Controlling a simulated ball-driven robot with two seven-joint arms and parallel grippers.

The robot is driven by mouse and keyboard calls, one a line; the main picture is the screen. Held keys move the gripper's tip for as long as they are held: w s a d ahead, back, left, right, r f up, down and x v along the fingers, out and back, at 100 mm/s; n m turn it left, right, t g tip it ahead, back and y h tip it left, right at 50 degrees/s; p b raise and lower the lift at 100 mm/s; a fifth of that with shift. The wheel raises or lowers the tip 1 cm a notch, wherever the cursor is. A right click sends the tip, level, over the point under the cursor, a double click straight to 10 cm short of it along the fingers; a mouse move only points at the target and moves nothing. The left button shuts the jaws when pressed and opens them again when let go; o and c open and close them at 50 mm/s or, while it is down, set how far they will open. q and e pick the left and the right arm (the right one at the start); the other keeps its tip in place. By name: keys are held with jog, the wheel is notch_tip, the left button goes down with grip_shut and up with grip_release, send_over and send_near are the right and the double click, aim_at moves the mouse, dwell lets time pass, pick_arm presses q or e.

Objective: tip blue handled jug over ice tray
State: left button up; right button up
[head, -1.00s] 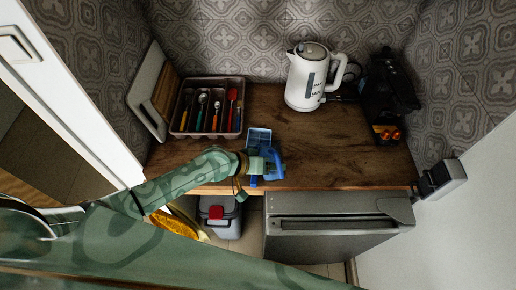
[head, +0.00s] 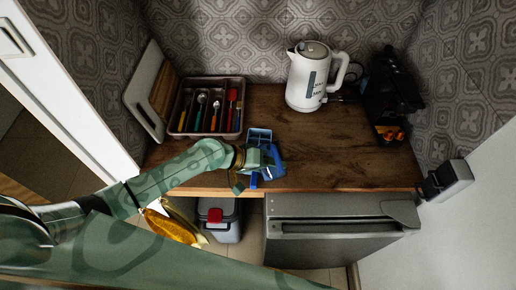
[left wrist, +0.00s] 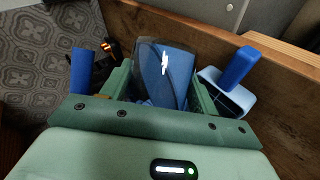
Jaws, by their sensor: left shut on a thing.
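The blue jug (head: 275,163) is in my left gripper (head: 262,163), just above the front edge of the wooden counter. In the left wrist view, the dark blue jug body (left wrist: 165,72) sits between the green fingers, which are shut on it. Its tilt and contents are hard to tell. The light blue ice tray (head: 259,135) lies on the counter right behind the gripper, partly hidden by it. In the left wrist view, a light blue edge (left wrist: 232,97) shows right of the fingers, with a blue post over it. My right gripper is not in view.
A cutlery tray (head: 185,129) stands behind left, and a white kettle (head: 305,82) behind right. A black machine (head: 393,95) is at the far right. The counter (head: 340,150) is clear right of the jug. A grey appliance (head: 340,232) stands below the front edge.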

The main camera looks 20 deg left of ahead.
pick_arm(q)
jog(key=shift+w+a+r+n+g+h+b, duration=0.1)
jog(key=shift+r+n+g+h+b, duration=0.15)
jog(key=shift+n+g+h+b, duration=0.05)
jog(key=shift+f+n+g+h+b, duration=0.1)
jog(key=shift+n+g+h+b, duration=0.2)
jog(key=shift+h+b, duration=0.15)
dwell(0.7)
jog(key=shift+w+a+f+b, duration=0.2)
jog(key=shift+w+b, duration=0.1)
jog(key=shift+b, duration=0.2)
jog(key=shift+w+a+n+g+h+b, duration=0.25)
jog(key=shift+w+n+g+b, duration=0.05)
jog(key=shift+b, duration=0.15)
jog(key=shift+w+a, duration=0.1)
jog(key=shift+w+a+f+b, duration=0.1)
jog(key=shift+w+a+b, duration=0.15)
jog(key=shift+b, duration=0.4)
jog(key=shift+n+g, duration=0.3)
jog(key=shift+w+a+r+n+g+h+b, duration=0.15)
jog(key=shift+w+r+n+g+h+b, duration=0.2)
jog(key=shift+r+h, duration=0.25)
jog(key=shift+s, duration=0.1)
